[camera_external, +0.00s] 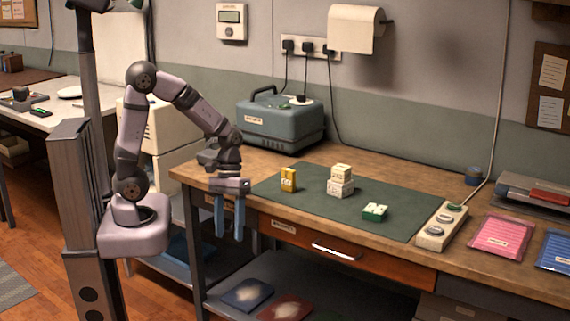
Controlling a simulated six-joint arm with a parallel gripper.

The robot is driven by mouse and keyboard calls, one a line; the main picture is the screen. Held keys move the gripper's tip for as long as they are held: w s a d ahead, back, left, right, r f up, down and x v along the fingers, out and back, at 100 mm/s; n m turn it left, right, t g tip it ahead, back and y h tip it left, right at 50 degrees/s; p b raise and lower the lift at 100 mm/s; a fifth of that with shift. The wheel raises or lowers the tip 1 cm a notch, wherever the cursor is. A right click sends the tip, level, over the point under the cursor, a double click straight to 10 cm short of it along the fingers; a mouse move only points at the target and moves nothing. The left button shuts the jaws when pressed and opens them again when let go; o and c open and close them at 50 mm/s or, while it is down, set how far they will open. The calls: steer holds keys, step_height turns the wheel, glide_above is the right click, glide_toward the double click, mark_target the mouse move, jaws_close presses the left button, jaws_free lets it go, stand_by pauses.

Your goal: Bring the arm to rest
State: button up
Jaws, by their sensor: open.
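My gripper (230,220) hangs at the left front corner of the wooden workbench (215,168), with its two blue fingers pointing down. The fingers are apart with nothing between them.
On the green mat (380,216) stand a yellow block (288,180), two stacked cream blocks (341,180) and a green-and-white block (375,212). A grey-blue machine (280,128) stands behind. A switch strip (440,228) and pink packet (502,236) lie at right.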

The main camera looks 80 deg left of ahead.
steer(key=s+a+f+m+y, duration=0.2)
steer(key=s+m+y, duration=0.1)
steer(key=s+m, duration=0.3)
step_height(320, 180, up, 18)
steer(key=w+m+p, duration=0.1)
steer(key=m+p, duration=0.1)
steer(key=p, duration=1.6)
steer(key=shift+a+r+t+y, duration=0.15)
steer(key=shift+a+t+y, duration=0.25)
steer(key=shift+a, duration=0.05)
